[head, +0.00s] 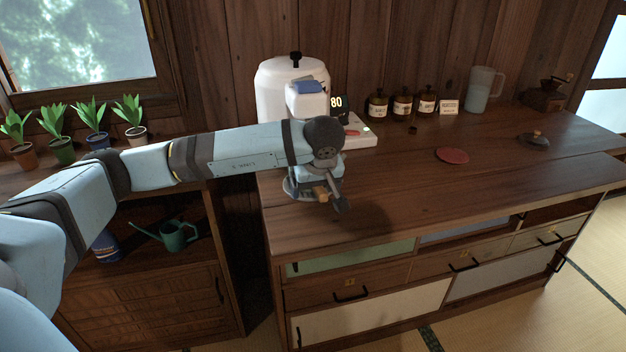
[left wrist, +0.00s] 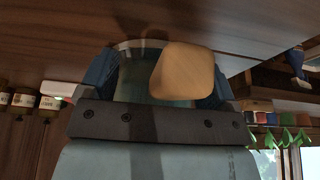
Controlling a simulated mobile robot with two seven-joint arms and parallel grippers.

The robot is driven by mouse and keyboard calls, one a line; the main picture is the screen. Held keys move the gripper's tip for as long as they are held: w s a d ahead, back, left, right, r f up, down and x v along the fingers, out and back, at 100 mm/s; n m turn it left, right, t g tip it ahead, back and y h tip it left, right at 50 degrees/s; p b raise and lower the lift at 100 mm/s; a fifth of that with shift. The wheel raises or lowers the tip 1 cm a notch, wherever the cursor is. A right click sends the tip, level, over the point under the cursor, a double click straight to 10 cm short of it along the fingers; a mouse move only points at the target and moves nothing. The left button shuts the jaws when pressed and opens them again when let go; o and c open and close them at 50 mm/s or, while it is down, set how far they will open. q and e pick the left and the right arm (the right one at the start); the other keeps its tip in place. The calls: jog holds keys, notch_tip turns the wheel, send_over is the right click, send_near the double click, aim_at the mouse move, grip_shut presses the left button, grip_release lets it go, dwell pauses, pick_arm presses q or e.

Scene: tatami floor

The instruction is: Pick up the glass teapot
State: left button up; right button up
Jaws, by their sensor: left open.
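The glass teapot (head: 292,190) stands on the wooden counter, mostly hidden behind my left gripper in the head view; its clear rim shows at the left. A tan wooden part (head: 320,193), seemingly its handle, shows by the fingers. My left gripper (head: 327,197) is open and low over the counter at the teapot. In the left wrist view, the wooden part (left wrist: 183,72) is large in front of the glass (left wrist: 140,82), between the blue fingers. I cannot tell whether the fingers touch it. My right gripper is not in view.
A white dispenser (head: 277,92) and a scale (head: 360,140) stand behind my gripper. Several brown jars (head: 402,106), a pitcher (head: 482,92) and a grinder (head: 543,95) line the back. A red disc (head: 453,156) and a dark lid (head: 536,141) lie right. The front right counter is clear.

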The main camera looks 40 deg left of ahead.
pick_arm(q)
jog(key=c, duration=1)
jog(key=shift+r, duration=0.1)
